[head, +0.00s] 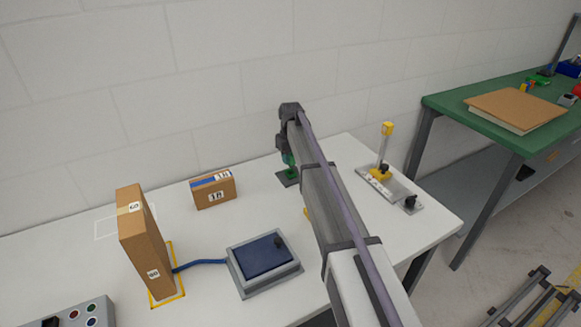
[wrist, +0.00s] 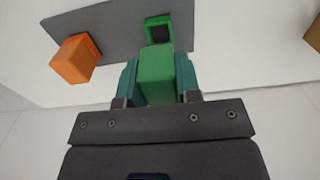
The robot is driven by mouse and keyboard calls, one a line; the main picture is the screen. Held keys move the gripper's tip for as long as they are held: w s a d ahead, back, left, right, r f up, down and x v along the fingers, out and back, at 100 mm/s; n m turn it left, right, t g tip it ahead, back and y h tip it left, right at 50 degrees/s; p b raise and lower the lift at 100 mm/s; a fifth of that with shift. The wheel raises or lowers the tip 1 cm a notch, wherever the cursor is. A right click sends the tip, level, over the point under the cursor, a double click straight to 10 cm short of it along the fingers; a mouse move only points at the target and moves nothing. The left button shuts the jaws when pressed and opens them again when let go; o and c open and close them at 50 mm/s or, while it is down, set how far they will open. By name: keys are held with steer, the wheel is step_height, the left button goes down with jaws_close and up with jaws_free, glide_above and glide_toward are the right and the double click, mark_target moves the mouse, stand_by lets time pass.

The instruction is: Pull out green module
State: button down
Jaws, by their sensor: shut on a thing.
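The green module (wrist: 156,75) sits between the two teal fingers of my gripper (wrist: 158,82) in the wrist view. The fingers are shut on it. Just beyond it, a green square socket (wrist: 158,22) with a dark opening stands on a dark grey plate (wrist: 110,30). The module overlaps the socket's near edge in the picture, and its far end is partly hidden. I cannot tell whether they touch. In the head view my gripper (head: 289,160) is over the small dark plate (head: 283,180), and my arm hides part of it.
An orange block (wrist: 74,60) stands on the plate's left part. On the white table are a tall carton (head: 145,245), a small carton (head: 213,192), a blue-topped box (head: 265,256) with a cable, and a yellow-handled fixture (head: 382,172). The wall is close behind.

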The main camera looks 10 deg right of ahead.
steer(key=shift+r+p, duration=0.8)
steer(key=shift+r, duration=0.15)
